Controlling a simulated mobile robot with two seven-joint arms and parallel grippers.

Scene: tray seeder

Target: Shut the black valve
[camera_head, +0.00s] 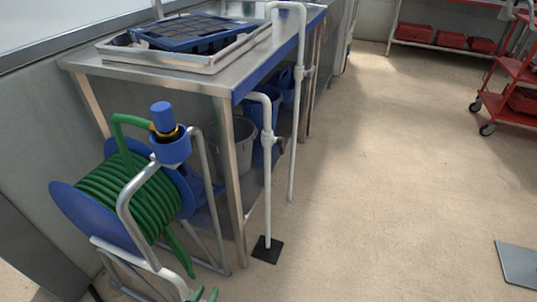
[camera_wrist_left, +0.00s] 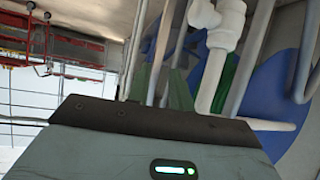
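No black valve can be made out clearly in either view. A white standpipe (camera_head: 267,190) with a white fitting (camera_head: 268,142) stands upright on a black base plate (camera_head: 267,249). A second, taller white pipe (camera_head: 301,60) stands behind it. White pipe fittings (camera_wrist_left: 225,22) also show in the left wrist view. My left gripper (camera_head: 205,294) shows only as two greenish fingertips at the bottom edge, apart and with nothing seen between them. It is in front of and below the hose reel, left of the standpipe base. My right gripper is not in view.
A blue reel with green hose (camera_head: 130,195) stands at left, with a blue nozzle (camera_head: 162,116) in a holder. A steel table (camera_head: 85,62) carries a tray. Red carts (camera_head: 520,70) stand far right. The floor (camera_head: 390,170) between is clear.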

